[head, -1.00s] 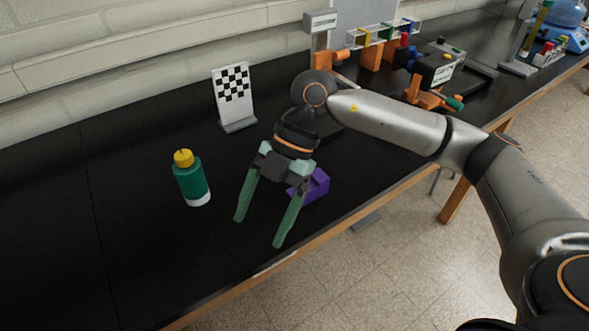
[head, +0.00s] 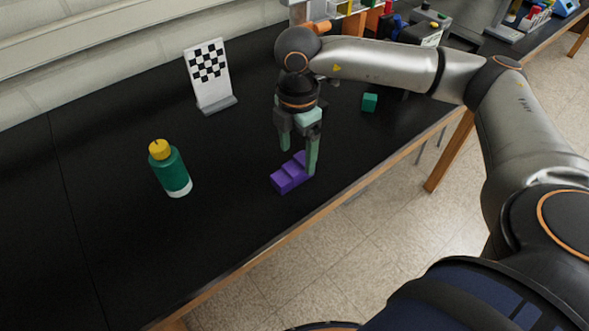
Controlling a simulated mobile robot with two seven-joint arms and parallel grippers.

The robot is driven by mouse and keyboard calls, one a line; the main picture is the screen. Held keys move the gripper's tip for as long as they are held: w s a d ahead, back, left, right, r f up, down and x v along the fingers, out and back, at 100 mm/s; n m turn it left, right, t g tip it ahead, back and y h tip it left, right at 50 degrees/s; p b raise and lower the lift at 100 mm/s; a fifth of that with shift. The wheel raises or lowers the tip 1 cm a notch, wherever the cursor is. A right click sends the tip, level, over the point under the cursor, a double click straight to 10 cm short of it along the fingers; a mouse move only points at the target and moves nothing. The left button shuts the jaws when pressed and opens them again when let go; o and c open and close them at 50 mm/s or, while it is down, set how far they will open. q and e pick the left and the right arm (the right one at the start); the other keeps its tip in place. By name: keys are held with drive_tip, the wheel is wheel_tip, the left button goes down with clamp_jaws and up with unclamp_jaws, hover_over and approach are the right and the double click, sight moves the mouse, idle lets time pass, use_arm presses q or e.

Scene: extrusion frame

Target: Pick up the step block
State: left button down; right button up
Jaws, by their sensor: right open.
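The step block is a small purple stepped piece (head: 290,176) on the black bench, near its front edge. My right gripper (head: 298,162) points down right at the block, its green fingers apart. One finger stands at the block's right end, and the other is behind it to the left. I cannot tell whether either finger touches the block. The block rests on the bench and is mostly in plain sight. My left gripper is not in view.
A green bottle with a yellow cap (head: 170,168) stands to the left. A checkerboard panel (head: 210,75) stands behind it. A small green cube (head: 369,102) lies to the right. Racks and devices fill the back right. The bench front left is clear.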

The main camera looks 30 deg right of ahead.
sight(295, 167)
drive_tip(key=f, duration=0.3)
drive_tip(key=f+p, duration=0.1)
drive_tip(key=f, duration=0.1)
drive_tip(key=shift+w+a, duration=0.1)
drive_tip(key=shift+a, duration=0.15)
drive_tip(key=shift+c, duration=0.2)
clamp_jaws()
